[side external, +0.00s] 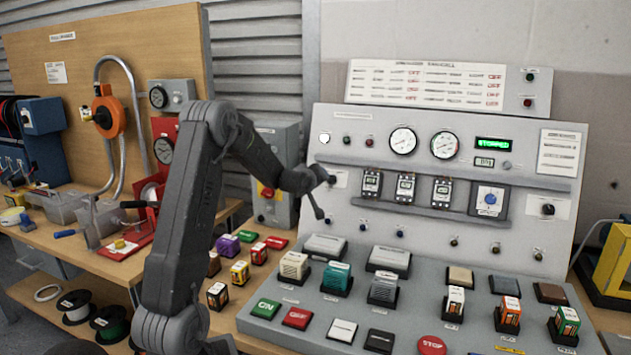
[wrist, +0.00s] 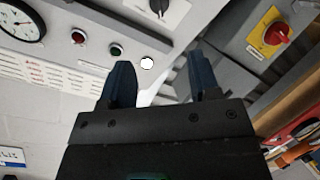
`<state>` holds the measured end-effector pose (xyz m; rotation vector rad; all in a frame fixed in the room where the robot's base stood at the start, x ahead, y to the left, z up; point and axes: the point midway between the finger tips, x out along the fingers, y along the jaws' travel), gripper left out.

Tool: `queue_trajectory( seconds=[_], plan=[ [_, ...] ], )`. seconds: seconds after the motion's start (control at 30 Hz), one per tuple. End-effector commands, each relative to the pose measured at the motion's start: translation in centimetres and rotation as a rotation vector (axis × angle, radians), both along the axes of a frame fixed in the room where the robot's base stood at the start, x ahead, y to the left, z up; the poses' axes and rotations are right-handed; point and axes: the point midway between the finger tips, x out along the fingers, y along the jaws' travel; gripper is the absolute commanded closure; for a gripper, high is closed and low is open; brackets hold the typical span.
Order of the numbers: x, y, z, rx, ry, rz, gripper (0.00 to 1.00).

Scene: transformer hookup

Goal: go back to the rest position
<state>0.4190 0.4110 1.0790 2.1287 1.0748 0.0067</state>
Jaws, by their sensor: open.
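My gripper (side external: 322,190) is in front of the left part of the grey control panel (side external: 330,225), in the air above the left end of its sloped desk. In the wrist view my gripper (wrist: 165,85) shows two dark blue fingers spread apart with nothing between them. Behind the fingers the wrist view shows the panel's upper left area with a gauge, lamps and a white round spot. My gripper appears apart from the panel, though the exact gap is hard to tell in the side view.
The desk carries several coloured blocks and a green (side external: 265,308) and a red button plate (side external: 297,318). Small coloured blocks (side external: 240,272) stand on the wooden bench left of the panel. A grey box with a red knob (side external: 268,192) is behind my arm. A yellow frame (side external: 612,262) is far right.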

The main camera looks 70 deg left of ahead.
Motion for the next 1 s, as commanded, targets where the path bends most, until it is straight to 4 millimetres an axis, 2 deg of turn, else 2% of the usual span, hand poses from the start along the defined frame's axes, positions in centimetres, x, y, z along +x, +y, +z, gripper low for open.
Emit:
queue_trajectory(
  seconds=[0.23,0.27,0.37,0.47,0.53,0.6,0.67,0.7,0.8,0.9,1.0],
  plan=[
    [0.1,-0.3,0.1,-0.001,0.005,-0.006,0.44],
    [0.3,-0.7,0.3,-0.001,0.011,-0.012,0.44],
    [1.0,-3.7,1.6,0.002,0.059,-0.062,0.44],
    [1.7,-9.3,3.5,0.005,0.154,-0.159,0.44],
    [1.6,-14.2,4.8,0.011,0.239,-0.248,0.44],
    [0.7,-19.2,5.8,0.02,0.328,-0.345,0.44],
    [-0.5,-23.4,6.4,0.032,0.403,-0.432,0.44],
    [-1.5,-26.0,6.7,0.04,0.451,-0.491,0.44],
    [-4.9,-32.2,7.1,0.069,0.57,-0.644,0.44],
    [-9.2,-37.5,6.8,0.106,0.684,-0.805,0.44],
    [-13.6,-41.4,6.2,0.147,0.784,-0.957,0.44]
  ],
)
